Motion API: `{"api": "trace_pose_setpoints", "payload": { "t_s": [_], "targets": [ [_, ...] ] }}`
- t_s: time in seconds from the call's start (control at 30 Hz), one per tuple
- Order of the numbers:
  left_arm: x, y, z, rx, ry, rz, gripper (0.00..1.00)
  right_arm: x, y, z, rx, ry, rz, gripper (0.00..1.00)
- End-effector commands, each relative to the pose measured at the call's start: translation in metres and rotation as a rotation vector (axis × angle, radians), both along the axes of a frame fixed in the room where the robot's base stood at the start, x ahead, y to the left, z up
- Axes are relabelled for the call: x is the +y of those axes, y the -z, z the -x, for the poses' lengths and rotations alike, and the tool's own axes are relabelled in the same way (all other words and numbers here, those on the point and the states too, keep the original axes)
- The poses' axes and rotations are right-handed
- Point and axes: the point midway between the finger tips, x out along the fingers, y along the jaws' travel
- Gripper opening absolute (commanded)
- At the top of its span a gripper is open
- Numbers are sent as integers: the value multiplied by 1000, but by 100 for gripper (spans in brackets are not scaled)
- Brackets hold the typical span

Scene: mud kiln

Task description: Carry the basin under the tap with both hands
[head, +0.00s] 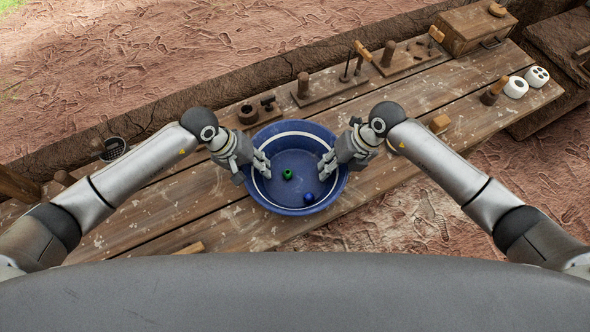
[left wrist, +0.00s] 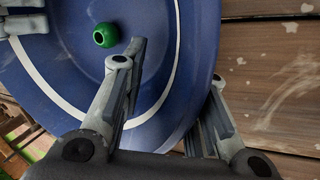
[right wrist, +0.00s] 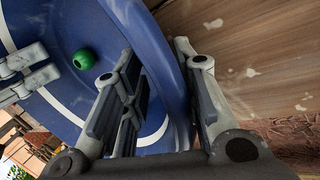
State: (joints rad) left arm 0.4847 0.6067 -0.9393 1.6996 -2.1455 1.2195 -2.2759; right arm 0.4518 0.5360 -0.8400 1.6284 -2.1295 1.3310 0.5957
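The blue basin (head: 298,158) with a white inner stripe is upright over the plank table, in the middle of the head view. A green object (head: 287,174) and a blue ball (head: 308,197) lie inside it. My left gripper (head: 262,168) is at its left rim and my right gripper (head: 328,166) at its right rim. In the left wrist view the fingers (left wrist: 172,75) straddle the basin wall, spread apart. In the right wrist view the fingers (right wrist: 160,60) also straddle the wall with a gap. I see no tap in these views.
The wooden table (head: 190,205) runs diagonally. Tool stands (head: 328,87) and a wooden box (head: 474,28) line its back edge. A dark round item (head: 113,148) is at the left.

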Motion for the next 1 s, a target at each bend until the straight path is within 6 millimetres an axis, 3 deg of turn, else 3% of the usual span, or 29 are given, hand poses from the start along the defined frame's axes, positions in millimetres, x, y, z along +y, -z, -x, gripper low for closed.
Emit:
{"api": "trace_pose_setpoints", "payload": {
  "t_s": [0.17,0.37,1.0],
  "targets": [
    [0,0,0,0,0,0,27,0,0,0,0,0,0,26],
    [0,0,0,0,0,0,1,0,0,0,0,0,0,0],
    [1,-9,-1,0,-2,-1,0,-1,-9,0,0,2,1,0]
  ]
}}
